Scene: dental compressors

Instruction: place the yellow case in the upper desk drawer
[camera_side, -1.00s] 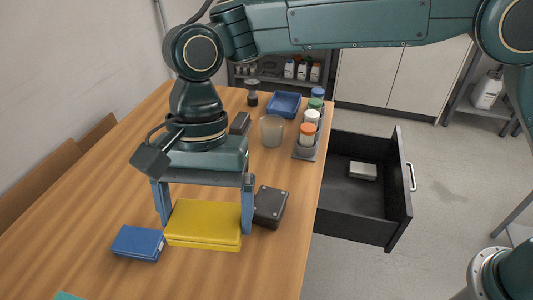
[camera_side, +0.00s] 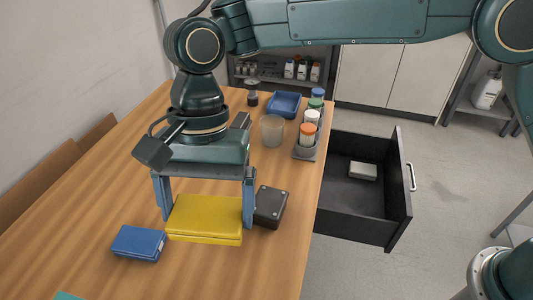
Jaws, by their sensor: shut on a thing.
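The yellow case (camera_side: 204,220) is at the front of the wooden desk. My gripper (camera_side: 207,208) is shut on it, with one finger at its left side and one at its right side. I cannot tell for sure whether the case touches the desk or is just above it. The upper desk drawer (camera_side: 357,190) is pulled open to the right of the desk. It is black inside, and a small light-grey box (camera_side: 363,171) lies in its far part. The rest of its floor is bare.
A blue case (camera_side: 138,243) lies just left of the yellow case, and a dark box (camera_side: 270,206) sits close on its right. A rack of bottles (camera_side: 307,140), a clear cup (camera_side: 272,130) and a blue tray (camera_side: 284,104) stand farther back near the desk's right edge.

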